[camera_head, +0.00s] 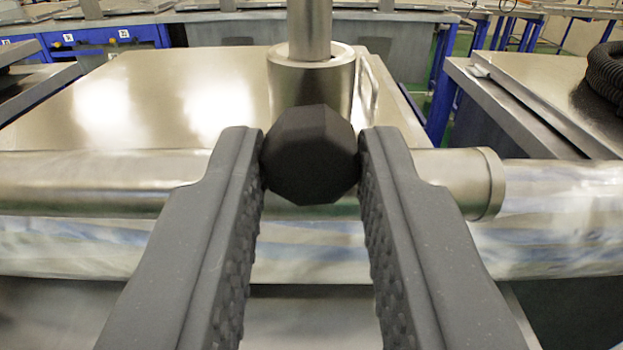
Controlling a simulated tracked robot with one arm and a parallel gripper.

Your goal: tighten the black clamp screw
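The black clamp screw (311,155) shows a faceted dark knob in the middle of the view. It sits in front of and just below a metal collar around an upright rod. My gripper (311,163) has one grey finger on each side of the knob. Both fingertips meet the knob's sides with no visible gap, so the gripper looks shut on it. The screw's shaft is hidden behind the knob.
The metal collar (311,82) and upright rod (310,28) stand right behind the knob. A horizontal metal pipe (90,180) crosses behind my fingers. A broad metal lid (160,95) lies beyond. A black corrugated hose (605,72) is at the upper right.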

